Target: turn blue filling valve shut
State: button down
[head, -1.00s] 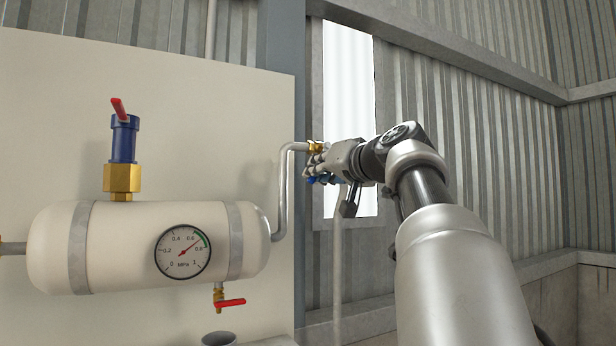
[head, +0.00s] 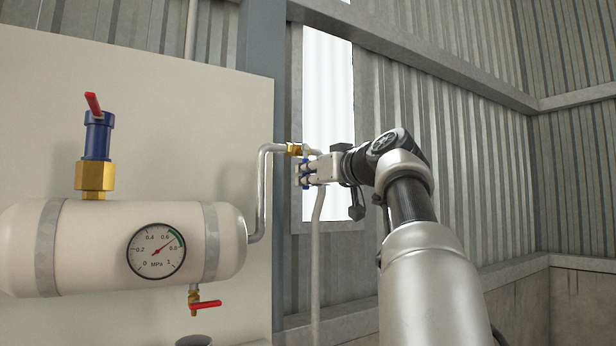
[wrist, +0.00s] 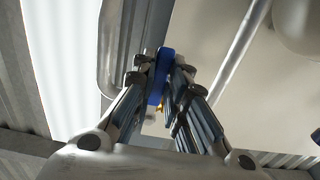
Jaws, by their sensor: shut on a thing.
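The blue filling valve is at the right end of the pipe from the tank; its brass body (head: 294,149) shows in the head view. Its blue handle (wrist: 160,76) shows between the fingers in the wrist view. My gripper (head: 306,172) is shut on this handle, with one finger on each side of it. The fingers hide much of the handle in the head view. The white tank (head: 120,225) carries a round pressure gauge (head: 155,251), its needle near the green arc.
A blue and brass fitting with a red lever (head: 93,104) stands on the tank. A small drain valve with a red handle (head: 206,305) hangs below it. A grey pipe (head: 262,190) rises from the tank's right end.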

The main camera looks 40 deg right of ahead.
jog(key=c, duration=1.6)
grip_release()
jog(key=shift+s, duration=0.1)
jog(key=v, duration=1.2)
